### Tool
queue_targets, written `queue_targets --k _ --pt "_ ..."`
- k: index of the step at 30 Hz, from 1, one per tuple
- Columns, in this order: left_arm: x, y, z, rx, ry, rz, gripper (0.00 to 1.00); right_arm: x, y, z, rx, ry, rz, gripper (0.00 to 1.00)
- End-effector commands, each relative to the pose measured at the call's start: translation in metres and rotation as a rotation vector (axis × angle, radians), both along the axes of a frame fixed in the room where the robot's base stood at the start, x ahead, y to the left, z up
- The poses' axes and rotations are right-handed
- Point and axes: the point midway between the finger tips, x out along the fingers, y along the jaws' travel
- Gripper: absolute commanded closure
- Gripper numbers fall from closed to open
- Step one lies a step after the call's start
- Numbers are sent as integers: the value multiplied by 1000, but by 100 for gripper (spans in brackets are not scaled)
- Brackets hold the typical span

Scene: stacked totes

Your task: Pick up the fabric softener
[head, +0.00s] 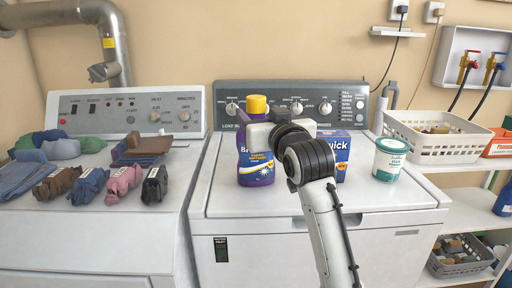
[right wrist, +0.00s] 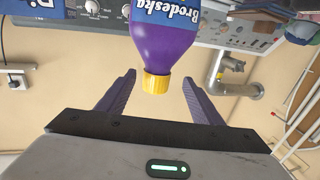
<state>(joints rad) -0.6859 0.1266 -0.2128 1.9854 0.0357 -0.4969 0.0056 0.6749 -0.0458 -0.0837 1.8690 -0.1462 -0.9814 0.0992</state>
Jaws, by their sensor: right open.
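The fabric softener is a purple bottle (head: 257,172) with a yellow cap, standing upright on the right-hand white machine. My right gripper (head: 262,132) is at the bottle's upper part in the head view and hides some of its label. In the right wrist view, which is upside down, the bottle (right wrist: 165,35) shows with its cap between the tips of my two open fingers (right wrist: 158,80). Gaps show on both sides of the cap, and nothing is gripped. My left gripper is not in view.
A blue box (head: 333,145) stands right of the bottle, partly behind my arm. A white-and-teal tub (head: 390,159) is further right. Folded clothes (head: 86,185) lie on the left machine. A white basket (head: 432,146) sits on the right shelf. The machine's front top is mostly clear.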

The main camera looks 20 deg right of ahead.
Motion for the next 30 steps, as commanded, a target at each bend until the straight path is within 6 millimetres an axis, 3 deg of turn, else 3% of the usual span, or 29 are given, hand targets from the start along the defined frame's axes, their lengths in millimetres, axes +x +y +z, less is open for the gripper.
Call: queue_targets --k 10,20,30 --pt "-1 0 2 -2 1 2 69 44 -7 3 -1 1 -1 40" --pt "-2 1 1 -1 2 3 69 51 -7 2 -1 0 0 40" --pt "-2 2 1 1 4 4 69 51 -7 2 0 0 0 96"
